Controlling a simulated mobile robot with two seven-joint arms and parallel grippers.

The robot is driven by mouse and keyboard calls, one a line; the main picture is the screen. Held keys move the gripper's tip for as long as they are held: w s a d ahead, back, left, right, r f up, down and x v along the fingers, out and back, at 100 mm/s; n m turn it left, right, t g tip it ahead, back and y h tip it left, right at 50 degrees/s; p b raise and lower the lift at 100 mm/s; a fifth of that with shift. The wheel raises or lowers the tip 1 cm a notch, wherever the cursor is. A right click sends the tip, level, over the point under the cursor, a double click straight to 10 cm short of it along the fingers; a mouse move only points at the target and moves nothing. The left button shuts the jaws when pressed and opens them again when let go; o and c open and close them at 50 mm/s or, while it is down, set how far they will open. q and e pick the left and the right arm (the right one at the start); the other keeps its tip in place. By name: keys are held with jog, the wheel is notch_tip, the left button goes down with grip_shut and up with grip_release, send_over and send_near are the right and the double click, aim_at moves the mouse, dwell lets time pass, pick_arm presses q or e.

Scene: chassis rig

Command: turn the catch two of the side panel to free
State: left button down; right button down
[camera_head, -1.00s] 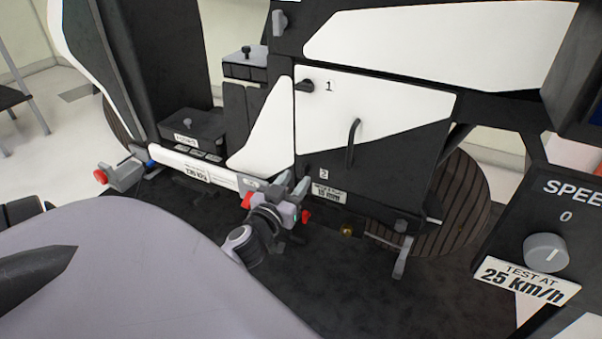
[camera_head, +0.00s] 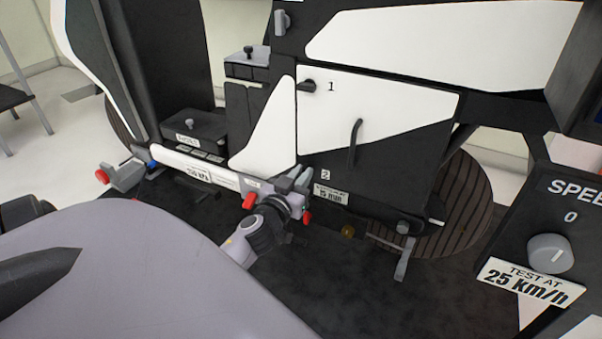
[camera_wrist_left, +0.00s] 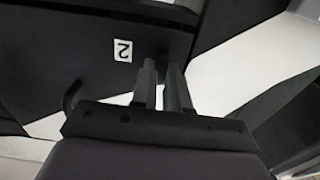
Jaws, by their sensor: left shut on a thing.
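The side panel (camera_head: 375,113), white above and black below, stands upright with a dark bar handle (camera_head: 355,142) on its face. Catch one (camera_head: 306,85) is a dark knob beside the label 1 at its upper left. My left gripper (camera_head: 300,176) is at the panel's lower left corner, beside the label 2 (camera_head: 325,174). In the left wrist view, the left gripper's fingers (camera_wrist_left: 163,78) are close together at the panel edge near the label 2 (camera_wrist_left: 122,51), shut on catch two. The catch is mostly hidden by the fingers. My right gripper is out of view.
A white bar (camera_head: 195,168) with red-knobbed clamps runs just left of the gripper. A grey lever (camera_head: 403,258) hangs below the panel's right corner. A control box with a speed knob (camera_head: 549,254) stands at right. Dark floor lies below.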

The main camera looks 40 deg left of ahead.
pick_arm(q)
jog(key=shift+w+d+f+m+p, duration=0.1)
jog(key=shift+m+p, duration=0.25)
jog(key=shift+m, duration=4.1)
jog(key=shift+d+f+m+p, duration=0.1)
jog(key=shift+m+p, duration=0.2)
jog(key=shift+m, duration=4.15)
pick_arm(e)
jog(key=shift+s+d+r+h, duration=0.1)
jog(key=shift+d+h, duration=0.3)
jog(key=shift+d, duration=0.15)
pick_arm(q)
jog(key=c, duration=1.1)
grip_release()
jog(key=shift+v, duration=3.6)
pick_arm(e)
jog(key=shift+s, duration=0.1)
